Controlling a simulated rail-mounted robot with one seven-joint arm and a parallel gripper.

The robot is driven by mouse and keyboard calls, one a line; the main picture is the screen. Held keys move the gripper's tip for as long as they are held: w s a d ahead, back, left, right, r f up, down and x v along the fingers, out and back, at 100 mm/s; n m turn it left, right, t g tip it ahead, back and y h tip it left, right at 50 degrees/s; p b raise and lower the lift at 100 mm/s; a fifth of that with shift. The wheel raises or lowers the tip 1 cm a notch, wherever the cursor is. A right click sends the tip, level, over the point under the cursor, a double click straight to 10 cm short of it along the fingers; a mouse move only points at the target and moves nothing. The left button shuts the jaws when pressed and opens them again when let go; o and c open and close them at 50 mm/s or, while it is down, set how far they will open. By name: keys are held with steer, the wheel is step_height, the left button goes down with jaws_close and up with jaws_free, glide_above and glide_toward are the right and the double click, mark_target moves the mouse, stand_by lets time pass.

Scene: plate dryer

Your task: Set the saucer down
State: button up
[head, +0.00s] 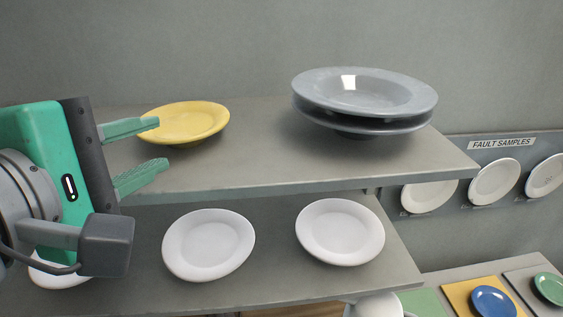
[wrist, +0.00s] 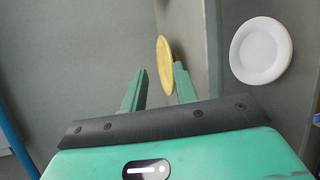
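A yellow saucer (head: 187,121) rests upright on the upper grey shelf, near its left part. My gripper (head: 163,142) is at the left of the shelf, its two green fingers spread apart and pointing right. The upper finger overlaps the saucer's left rim in the head view; I cannot tell if they touch. In the wrist view the saucer (wrist: 165,66) shows nearly edge-on just beyond and between the fingertips, nearer the right finger. Nothing is clamped between the fingers.
Stacked grey plates (head: 364,93) stand right of the saucer on the upper shelf (head: 260,165). White plates (head: 208,245) lie on the lower shelf. A "FAULT SAMPLES" board (head: 501,143) hangs at right, above coloured mats with small dishes (head: 493,302). Shelf between saucer and grey plates is clear.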

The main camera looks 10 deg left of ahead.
steer(key=w+d+m+t+y, duration=0.1)
steer(key=w+d+m+t, duration=0.25)
steer(key=d+m, duration=0.4)
steer(key=s+d+r+m+t+y, duration=0.1)
steer(key=s+d+m+t, duration=0.5)
steer(key=s+d+m, duration=0.2)
steer(key=d+m, duration=0.2)
steer(key=shift+s+r+m, duration=0.15)
steer(key=shift+r+m, duration=0.15)
steer(key=shift+m, duration=0.05)
steer(key=shift+t, duration=0.25)
